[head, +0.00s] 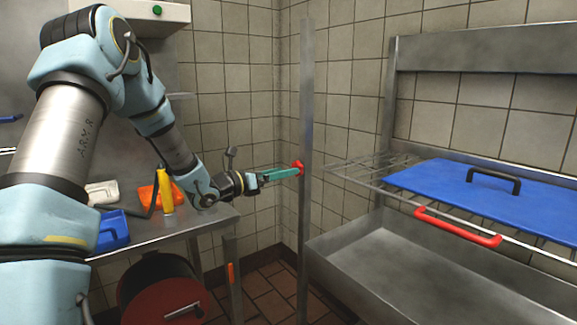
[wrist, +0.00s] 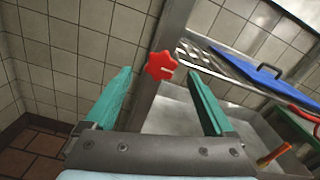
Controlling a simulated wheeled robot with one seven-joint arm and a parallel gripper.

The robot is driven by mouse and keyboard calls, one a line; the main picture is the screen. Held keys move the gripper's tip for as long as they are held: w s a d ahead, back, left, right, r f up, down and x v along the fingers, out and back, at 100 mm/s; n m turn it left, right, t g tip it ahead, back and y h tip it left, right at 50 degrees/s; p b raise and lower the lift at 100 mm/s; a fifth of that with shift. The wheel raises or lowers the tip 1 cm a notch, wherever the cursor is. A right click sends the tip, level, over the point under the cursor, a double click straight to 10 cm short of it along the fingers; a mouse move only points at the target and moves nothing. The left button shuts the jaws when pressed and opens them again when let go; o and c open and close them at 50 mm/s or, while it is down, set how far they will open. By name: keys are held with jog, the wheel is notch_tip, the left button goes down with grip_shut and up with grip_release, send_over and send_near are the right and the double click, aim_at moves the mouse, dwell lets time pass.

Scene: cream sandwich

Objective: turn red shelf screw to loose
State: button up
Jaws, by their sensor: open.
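The red shelf screw (head: 299,167) is a small knob on the upright metal post (head: 306,90) in the head view. In the wrist view the red screw (wrist: 160,65) looks star-shaped, with a pale mark on it. My gripper (head: 296,171) has teal fingers that reach to the screw from the left in the head view. In the wrist view my gripper (wrist: 163,80) is open, with one finger on each side of the screw. The screw appears beyond the fingertips, between them. I cannot tell whether a finger touches it.
A wire shelf (head: 360,170) carries a blue board (head: 450,190) with a black handle, right of the post. A red handle (head: 458,227) is on the shelf's front. Below is a metal basin (head: 390,270).

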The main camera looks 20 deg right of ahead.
jog(key=d, duration=0.3)
jog(key=shift+w+d+p, duration=0.1)
jog(key=shift+w+p, duration=0.15)
jog(key=shift+p, duration=0.1)
jog(key=c, duration=1.4)
